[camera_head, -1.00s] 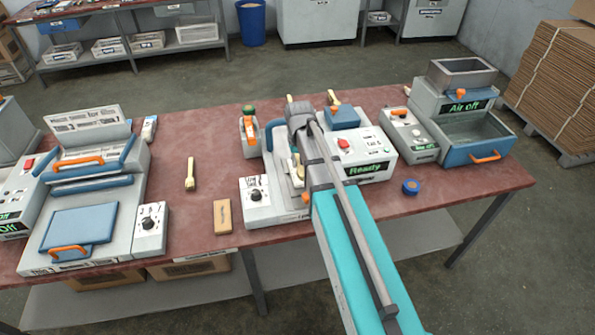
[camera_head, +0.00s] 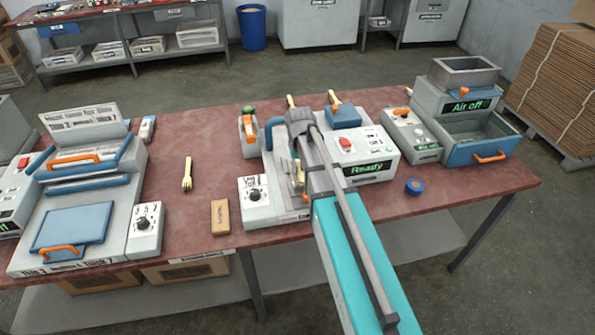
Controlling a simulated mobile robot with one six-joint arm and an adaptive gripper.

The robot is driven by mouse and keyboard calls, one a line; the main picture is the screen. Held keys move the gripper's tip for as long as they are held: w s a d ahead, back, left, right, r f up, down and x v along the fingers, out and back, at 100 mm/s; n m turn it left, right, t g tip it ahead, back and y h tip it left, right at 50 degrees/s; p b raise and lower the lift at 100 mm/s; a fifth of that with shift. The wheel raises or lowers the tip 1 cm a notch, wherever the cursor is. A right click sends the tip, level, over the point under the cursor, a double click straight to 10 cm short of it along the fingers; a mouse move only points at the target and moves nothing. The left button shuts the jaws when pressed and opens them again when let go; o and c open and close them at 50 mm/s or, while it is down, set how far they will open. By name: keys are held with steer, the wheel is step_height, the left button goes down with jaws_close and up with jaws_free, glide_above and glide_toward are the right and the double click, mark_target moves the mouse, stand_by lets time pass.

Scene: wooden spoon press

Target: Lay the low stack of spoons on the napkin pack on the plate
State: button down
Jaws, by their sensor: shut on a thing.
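My arm reaches over the press (camera_head: 345,152) with the green "Ready" display. My gripper (camera_head: 299,183) hangs low over the left part of this press, largely hidden behind my arm. It is shut on a small pale wooden piece, seemingly the low stack of spoons, of which only a sliver shows. I cannot tell whether it touches what is below. The plate and the napkin pack cannot be made out beneath my arm. Wooden utensil ends stand up behind the press, one at the left (camera_head: 290,101) and one at the right (camera_head: 333,97).
A wooden fork (camera_head: 187,178) and a tan block (camera_head: 221,217) lie on the red table (camera_head: 200,140). A blue roll (camera_head: 414,187) lies right of my arm. A blue-lidded machine (camera_head: 75,225) stands left, an "Air off" machine (camera_head: 465,120) right. The table's middle left is mostly clear.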

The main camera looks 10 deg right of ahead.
mark_target(299, 167)
steer(key=shift+f, duration=0.1)
stand_by(0.3)
steer(key=c, duration=0.6)
jaws_free()
step_height(299, 167, up, 12)
steer(key=p, duration=1.2)
stand_by(0.5)
steer(key=s, duration=1.6)
steer(key=shift+a, duration=0.25)
